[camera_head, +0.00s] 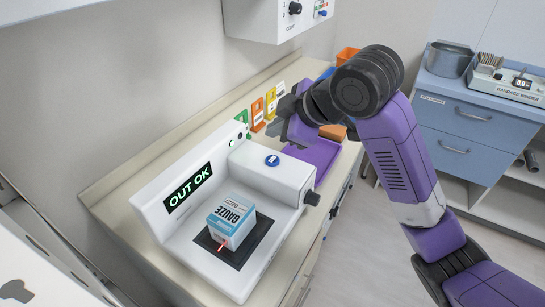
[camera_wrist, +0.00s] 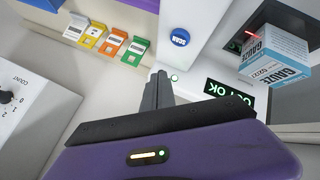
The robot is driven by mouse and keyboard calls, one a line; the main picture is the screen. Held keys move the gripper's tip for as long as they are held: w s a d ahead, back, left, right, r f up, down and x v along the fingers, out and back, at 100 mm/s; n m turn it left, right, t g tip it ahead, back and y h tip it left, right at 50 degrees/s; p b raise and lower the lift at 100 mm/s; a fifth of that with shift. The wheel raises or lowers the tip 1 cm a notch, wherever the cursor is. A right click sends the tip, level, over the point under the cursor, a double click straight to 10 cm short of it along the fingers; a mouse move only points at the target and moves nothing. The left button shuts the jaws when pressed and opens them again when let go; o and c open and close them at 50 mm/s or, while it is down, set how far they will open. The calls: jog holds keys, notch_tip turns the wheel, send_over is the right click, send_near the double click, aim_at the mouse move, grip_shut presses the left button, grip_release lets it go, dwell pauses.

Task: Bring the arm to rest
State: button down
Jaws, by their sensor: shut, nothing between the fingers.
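My arm reaches in from the right in the head view, bent over the counter. My gripper (camera_head: 287,106) is beside the far end of the white scanner (camera_head: 258,165). In the wrist view my gripper (camera_wrist: 158,88) has its dark fingers together, with nothing between them. The scanner's blue scan button (camera_wrist: 180,37) and green "OUT OK" display (camera_wrist: 229,92) also show there. A white and blue gauze box (camera_head: 231,220) sits on the scanner's dark pad, with a red light mark on it. The box is apart from my gripper.
Several coloured cards (camera_head: 257,113) stand along the wall behind the counter (camera_head: 120,183). A purple tray (camera_head: 324,160) lies partly behind my arm. A white wall unit (camera_head: 285,15) hangs above. A blue cabinet (camera_head: 468,130) at right bears a metal pot (camera_head: 449,60) and bandage device.

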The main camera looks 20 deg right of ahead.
dwell(0.4)
jog(key=w+a+r+m+t+y, duration=0.1)
jog(key=w+r+m+t+y, duration=0.15)
jog(key=r+m+t, duration=0.5)
jog(key=s+f+m+h, duration=0.1)
jog(key=s+f, duration=0.7)
jog(key=s, duration=0.7)
jog(key=s+f+m+g+h, duration=0.1)
jog(key=s+f+m+h, duration=0.1)
jog(key=s+f, duration=0.6)
jog(key=s+f+m+h, duration=0.2)
jog(key=s+f, duration=0.6)
jog(key=s, duration=1.4)
jog(key=shift+s+d, duration=0.15)
jog(key=shift+d, duration=0.15)
